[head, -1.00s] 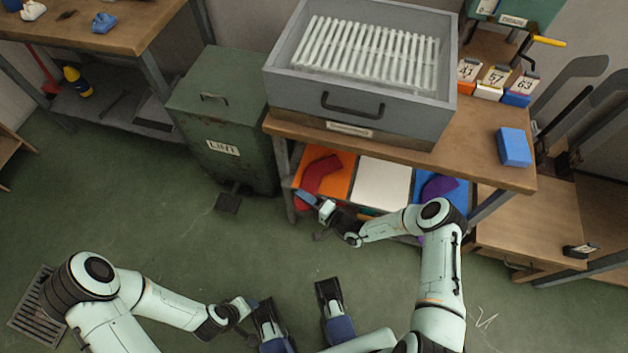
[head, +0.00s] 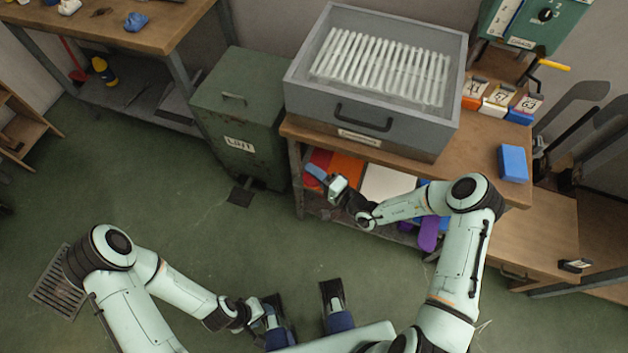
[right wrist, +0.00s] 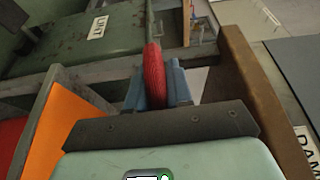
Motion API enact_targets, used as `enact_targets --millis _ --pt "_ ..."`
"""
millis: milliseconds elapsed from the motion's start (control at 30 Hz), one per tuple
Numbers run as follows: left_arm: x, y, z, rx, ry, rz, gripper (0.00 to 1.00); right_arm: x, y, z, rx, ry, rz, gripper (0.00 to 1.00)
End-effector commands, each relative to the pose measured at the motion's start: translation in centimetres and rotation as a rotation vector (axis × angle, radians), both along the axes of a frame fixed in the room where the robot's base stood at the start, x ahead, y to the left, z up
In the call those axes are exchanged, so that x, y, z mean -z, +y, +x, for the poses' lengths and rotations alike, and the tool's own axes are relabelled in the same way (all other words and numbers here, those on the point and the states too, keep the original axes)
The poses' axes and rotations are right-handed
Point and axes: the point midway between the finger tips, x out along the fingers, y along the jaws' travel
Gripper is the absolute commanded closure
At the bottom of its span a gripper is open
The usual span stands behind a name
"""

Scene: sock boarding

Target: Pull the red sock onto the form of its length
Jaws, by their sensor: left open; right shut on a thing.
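The red sock (right wrist: 153,75) shows in the right wrist view as a narrow ribbed red piece between the blue fingers of my right gripper (right wrist: 160,85). In the head view my right gripper (head: 316,174) is at the shelf under the bench, by the orange bin (head: 346,168); red (head: 319,158) shows just behind its fingers. Most of the sock is hidden. My left gripper (head: 266,318) is open, low over the floor at the bottom, far from the sock. Grey paddle-shaped forms (head: 580,93) stand at the right edge, partly cut off.
A grey tray of white rods (head: 380,65) fills the bench's left. A purple sock (head: 430,232) hangs from the shelf.

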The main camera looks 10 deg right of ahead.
Motion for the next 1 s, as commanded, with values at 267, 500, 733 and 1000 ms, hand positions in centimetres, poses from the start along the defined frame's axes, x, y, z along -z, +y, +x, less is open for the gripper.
enact_targets --millis 267,500,733,1000 --pt "-0.5 0.0 -0.2 0.002 0.008 -0.001 0.49 -2.7 0.0 0.0 0.0 0.001 0.001 0.97" --pt "-0.5 0.0 -0.2 0.001 0.008 -0.001 0.49 -2.7 0.0 0.0 0.0 0.001 0.002 0.97" --pt "-0.1 0.0 -0.1 0.0 0.004 0.0 0.49 -1.1 0.0 0.0 0.001 0.003 0.003 0.97" --pt "1.7 0.0 0.7 -0.006 -0.022 0.003 0.49 6.1 0.0 -0.1 0.002 0.004 0.003 0.97"
